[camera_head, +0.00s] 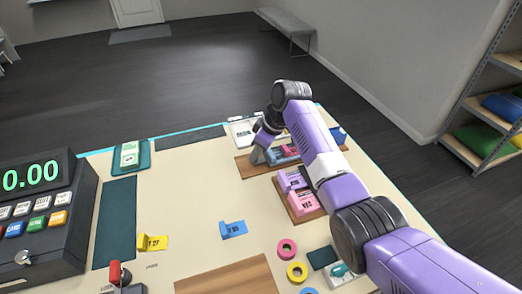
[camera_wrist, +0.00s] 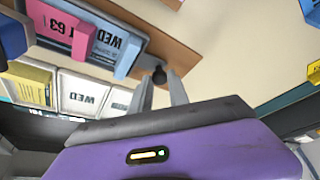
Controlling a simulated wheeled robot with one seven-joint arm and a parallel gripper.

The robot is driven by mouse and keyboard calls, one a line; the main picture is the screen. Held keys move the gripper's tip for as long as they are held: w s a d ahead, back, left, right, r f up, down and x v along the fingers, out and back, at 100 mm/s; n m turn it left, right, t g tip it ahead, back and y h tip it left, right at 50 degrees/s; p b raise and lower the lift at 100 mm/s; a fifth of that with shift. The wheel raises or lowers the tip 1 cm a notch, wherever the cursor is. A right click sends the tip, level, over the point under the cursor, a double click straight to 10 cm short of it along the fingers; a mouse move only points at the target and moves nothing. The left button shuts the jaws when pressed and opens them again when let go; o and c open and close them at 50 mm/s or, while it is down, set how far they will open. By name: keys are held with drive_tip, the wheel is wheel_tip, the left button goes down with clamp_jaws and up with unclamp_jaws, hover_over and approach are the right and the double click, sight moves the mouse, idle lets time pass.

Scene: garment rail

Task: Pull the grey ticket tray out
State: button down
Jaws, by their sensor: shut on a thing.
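A small dark knob (camera_wrist: 159,74) is at the tray's near end. My gripper (camera_wrist: 160,86) is shut on the knob, with one finger on each side of it. In the head view my gripper (camera_head: 258,156) is at the left end of the tray's tickets (camera_head: 284,154). My wrist and arm hide part of the tray there.
A second tray with pink and purple tickets (camera_head: 301,196) stands nearer on its own board. A blue ticket (camera_head: 233,229), a yellow ticket (camera_head: 152,242) and rings (camera_head: 287,249) lie on the counter. A cash register (camera_head: 45,215) stands at left.

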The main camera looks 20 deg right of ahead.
drive_tip(key=a, duration=0.6)
drive_tip(key=shift+r, duration=0.1)
drive_tip(key=shift+a, duration=0.1)
drive_tip(key=c, duration=1.3)
unclamp_jaws()
drive_tip(key=shift+a, duration=0.1)
drive_tip(key=shift+s+d+r, duration=0.1)
drive_tip(key=shift+d+r, duration=0.15)
drive_tip(key=shift+r, duration=0.15)
drive_tip(key=v, duration=0.6)
drive_tip(key=shift+s+d+r+b, duration=0.1)
drive_tip(key=shift+s+r+b, duration=0.05)
drive_tip(key=shift+r+b, duration=0.25)
